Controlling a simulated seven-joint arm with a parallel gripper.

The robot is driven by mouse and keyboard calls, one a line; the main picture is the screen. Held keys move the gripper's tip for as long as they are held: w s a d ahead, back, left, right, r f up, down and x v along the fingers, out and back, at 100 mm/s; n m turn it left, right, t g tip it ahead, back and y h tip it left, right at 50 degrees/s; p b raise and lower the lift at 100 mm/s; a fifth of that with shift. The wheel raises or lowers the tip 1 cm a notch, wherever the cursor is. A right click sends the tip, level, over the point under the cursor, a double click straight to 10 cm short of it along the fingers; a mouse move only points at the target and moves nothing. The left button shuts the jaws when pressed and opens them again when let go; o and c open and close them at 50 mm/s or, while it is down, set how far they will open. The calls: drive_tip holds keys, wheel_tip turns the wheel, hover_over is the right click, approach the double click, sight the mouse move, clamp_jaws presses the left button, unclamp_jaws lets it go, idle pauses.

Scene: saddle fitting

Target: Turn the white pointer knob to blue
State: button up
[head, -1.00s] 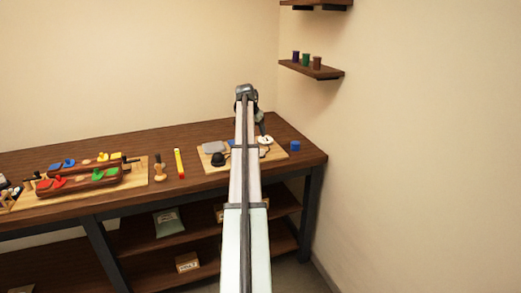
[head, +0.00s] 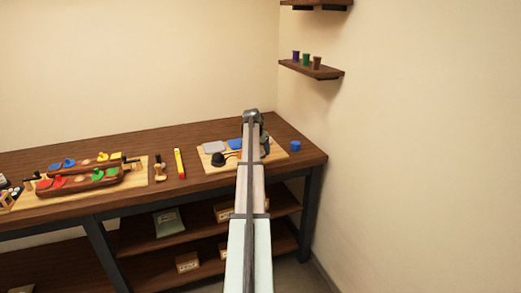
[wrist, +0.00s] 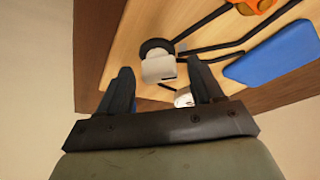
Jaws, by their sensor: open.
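My gripper (wrist: 164,88) is over the right part of the light wooden board (wrist: 120,65), its two dark fingers apart. In the wrist view a pale off-white block (wrist: 158,68) with a dark round part (wrist: 157,46) sits just beyond the fingertips. It looks like the white pointer knob; I cannot tell its exact pointing direction. A smaller white piece with dark marks (wrist: 183,98) shows between the fingers, partly hidden. The blue pad (wrist: 275,55) lies to the right, and also shows in the head view (head: 235,143). In the head view my gripper (head: 265,147) and arm hide the knob area.
Dark strips (wrist: 215,45) run across the board. An orange piece (wrist: 256,5) is at the wrist view's top edge. A grey pad (head: 214,147) and black dome (head: 218,159) sit on the board's left. A blue cylinder (head: 295,146) stands to its right, near the wall.

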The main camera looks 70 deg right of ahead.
drive_tip(key=shift+c, duration=0.2)
drive_tip(key=c, duration=1)
drive_tip(key=shift+w+m, duration=0.1)
drive_tip(key=shift+m, duration=0.2)
drive_tip(key=m+g, duration=0.1)
drive_tip(key=m, duration=0.2)
drive_tip(key=shift+w+d+y, duration=0.1)
drive_tip(key=shift+y, duration=0.2)
drive_tip(key=m+g, duration=0.1)
drive_tip(key=m, duration=0.3)
drive_tip(key=shift+w+d+g+y, duration=0.1)
drive_tip(key=shift+g+y, duration=0.3)
drive_tip(key=m+y, duration=0.1)
drive_tip(key=m, duration=0.3)
drive_tip(key=shift+d+m+g, duration=0.1)
drive_tip(key=shift+m+g, duration=0.3)
drive_tip(key=shift+m+y, duration=0.9)
drive_tip(key=shift+m, duration=0.9)
drive_tip(key=shift+g, duration=0.3)
